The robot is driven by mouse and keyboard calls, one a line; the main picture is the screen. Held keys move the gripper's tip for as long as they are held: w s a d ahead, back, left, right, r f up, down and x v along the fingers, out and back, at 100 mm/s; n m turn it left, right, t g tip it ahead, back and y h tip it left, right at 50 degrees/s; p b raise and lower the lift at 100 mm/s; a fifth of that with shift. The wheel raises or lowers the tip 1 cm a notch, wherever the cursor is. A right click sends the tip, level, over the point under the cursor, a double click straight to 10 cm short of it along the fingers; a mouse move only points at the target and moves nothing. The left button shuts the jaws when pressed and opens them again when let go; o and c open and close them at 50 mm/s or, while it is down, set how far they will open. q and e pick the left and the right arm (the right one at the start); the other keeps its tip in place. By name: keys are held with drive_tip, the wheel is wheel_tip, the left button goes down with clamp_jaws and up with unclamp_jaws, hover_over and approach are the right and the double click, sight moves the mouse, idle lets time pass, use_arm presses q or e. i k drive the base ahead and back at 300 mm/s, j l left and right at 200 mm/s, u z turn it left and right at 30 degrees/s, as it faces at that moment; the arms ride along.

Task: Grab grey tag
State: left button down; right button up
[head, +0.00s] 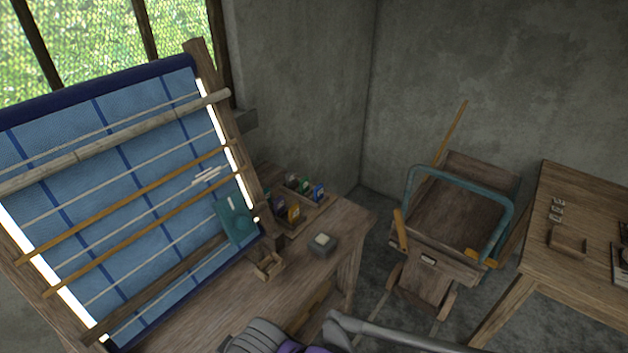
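I cannot tell for sure which thing is the grey tag. Several small pale grey pieces (557,209) lie in a short row on the wooden table at the right, too small to make out clearly. A teal-grey flat piece (237,223) with a white strip is at the right side of the loom. Neither of my grippers shows; only grey and purple parts of my own arms are at the bottom edge, well below these things.
The loom (122,165) with blue checked cloth fills the left. The bench (345,222) holds a small grey box (320,244) and a tray with coloured packets (293,213). A wooden chair-like frame with a teal rail (460,170) stands between bench and right table (540,262).

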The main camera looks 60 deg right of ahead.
sight(290, 175)
drive_tip(key=z, duration=1.9)
drive_tip(key=i+l, duration=0.2)
drive_tip(key=l, duration=0.15)
drive_tip(key=i+l, duration=0.2)
drive_tip(key=l, duration=0.15)
drive_tip(key=i+l+u, duration=0.2)
drive_tip(key=l+u, duration=0.2)
drive_tip(key=l, duration=0.15)
drive_tip(key=i+l+u, duration=0.2)
drive_tip(key=l, duration=0.15)
drive_tip(key=i+j+u, duration=0.15)
drive_tip(key=u, duration=0.25)
drive_tip(key=i+u, duration=0.15)
drive_tip(key=u, duration=0.3)
drive_tip(key=i+j+u, duration=0.1)
drive_tip(key=u, duration=0.3)
drive_tip(key=i, duration=0.05)
